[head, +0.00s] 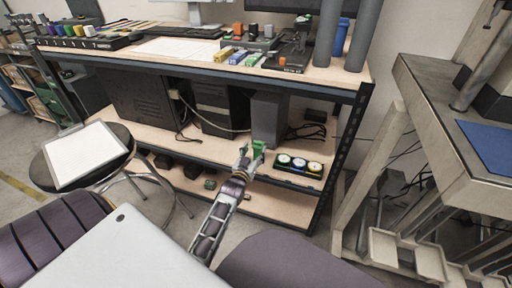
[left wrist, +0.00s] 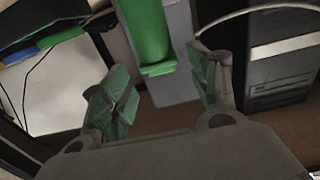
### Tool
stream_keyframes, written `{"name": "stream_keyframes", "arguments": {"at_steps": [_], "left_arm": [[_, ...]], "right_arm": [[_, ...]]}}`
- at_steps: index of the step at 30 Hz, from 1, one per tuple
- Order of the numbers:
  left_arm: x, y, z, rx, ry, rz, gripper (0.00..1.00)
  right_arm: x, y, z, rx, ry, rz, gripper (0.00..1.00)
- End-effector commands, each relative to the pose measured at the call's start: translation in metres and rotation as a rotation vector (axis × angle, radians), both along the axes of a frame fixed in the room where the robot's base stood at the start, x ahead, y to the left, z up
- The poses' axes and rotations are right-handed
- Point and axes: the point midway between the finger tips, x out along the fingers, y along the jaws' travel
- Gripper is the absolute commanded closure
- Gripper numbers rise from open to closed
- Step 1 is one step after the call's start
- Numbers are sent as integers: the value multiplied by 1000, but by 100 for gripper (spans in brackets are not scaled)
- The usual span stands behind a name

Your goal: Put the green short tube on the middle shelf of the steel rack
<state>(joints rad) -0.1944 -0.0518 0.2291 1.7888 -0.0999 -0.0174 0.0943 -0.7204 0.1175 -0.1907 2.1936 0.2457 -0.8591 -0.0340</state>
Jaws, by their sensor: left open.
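The green short tube (head: 258,149) is at the front of the middle shelf (head: 205,148) of the steel rack, before a grey box. It looks upright, but its contact with the shelf is hard to see. My left gripper (head: 246,160) is open at the shelf's front edge, right by the tube. In the left wrist view the tube (left wrist: 149,36) appears just beyond and between the spread fingertips of the left gripper (left wrist: 162,92), with a gap to both. My right gripper is not in view.
On the middle shelf are dark computer cases (head: 212,106), the grey box (head: 268,116) and a dark tray with several round dials (head: 299,166) to the right. Cables hang nearby. A stool with a white board (head: 85,155) stands left; a bench (head: 440,120) stands right.

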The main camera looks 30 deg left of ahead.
Motion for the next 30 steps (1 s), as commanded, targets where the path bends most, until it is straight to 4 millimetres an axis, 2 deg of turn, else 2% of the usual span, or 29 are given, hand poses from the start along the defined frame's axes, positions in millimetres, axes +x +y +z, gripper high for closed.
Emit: {"name": "stream_keyframes", "arguments": {"at_steps": [11,18,30], "left_arm": [[-35,-8,0,-1,3,0,39],[-55,-13,0,0,2,0,39],[-68,-16,0,0,1,0,39]], "right_arm": [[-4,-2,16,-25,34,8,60],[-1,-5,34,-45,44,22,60],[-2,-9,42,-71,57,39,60]]}}
